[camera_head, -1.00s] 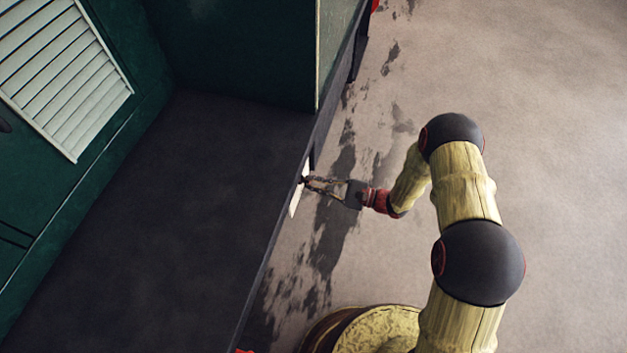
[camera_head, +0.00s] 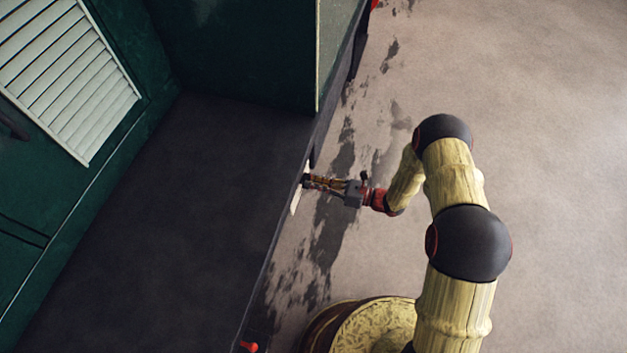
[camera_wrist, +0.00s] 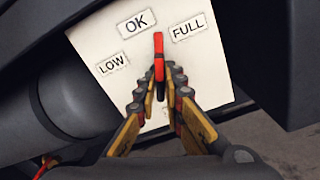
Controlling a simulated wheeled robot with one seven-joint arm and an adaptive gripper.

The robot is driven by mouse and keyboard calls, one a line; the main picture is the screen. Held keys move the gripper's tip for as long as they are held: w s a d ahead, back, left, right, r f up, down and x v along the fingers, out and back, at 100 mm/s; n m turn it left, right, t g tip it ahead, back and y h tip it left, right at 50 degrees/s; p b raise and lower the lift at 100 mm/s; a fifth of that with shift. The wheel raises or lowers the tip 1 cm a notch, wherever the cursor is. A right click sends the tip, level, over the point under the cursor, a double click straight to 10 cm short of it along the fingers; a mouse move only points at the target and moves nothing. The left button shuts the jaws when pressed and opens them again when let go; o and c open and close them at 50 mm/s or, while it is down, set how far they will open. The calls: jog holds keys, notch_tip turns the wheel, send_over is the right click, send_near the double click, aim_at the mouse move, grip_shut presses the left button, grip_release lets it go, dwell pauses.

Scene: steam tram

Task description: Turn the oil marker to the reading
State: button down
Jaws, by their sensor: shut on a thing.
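A white plate (camera_wrist: 218,75) fills the middle of the wrist view, tilted in the picture, with the labels LOW (camera_wrist: 112,64), OK (camera_wrist: 136,23) and FULL (camera_wrist: 188,28). My gripper (camera_wrist: 162,84) is shut on the marker's lower part, one finger on each side. The fingers hide the pivot. In the head view, my gripper (camera_head: 308,181) reaches the plate's edge (camera_head: 295,203) at the vehicle's side; the marker is hidden there.
A dark cylinder (camera_wrist: 75,100) lies left of the plate, and dark housing (camera_wrist: 275,60) borders it at right. In the head view, the dark platform (camera_head: 150,210) overhangs the plate. A red knob (camera_head: 249,346) shows at bottom. The floor (camera_head: 560,150) at right is clear.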

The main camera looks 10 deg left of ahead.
jog(key=m+p, duration=0.1)
jog(key=m, duration=0.5)
jog(key=shift+p, duration=0.3)
jog(key=shift+m, duration=0.4)
jog(key=c, duration=2)
grip_release()
jog(key=shift+o, duration=0.5)
jog(key=d, duration=1.2)
jog(key=shift+s, duration=0.4)
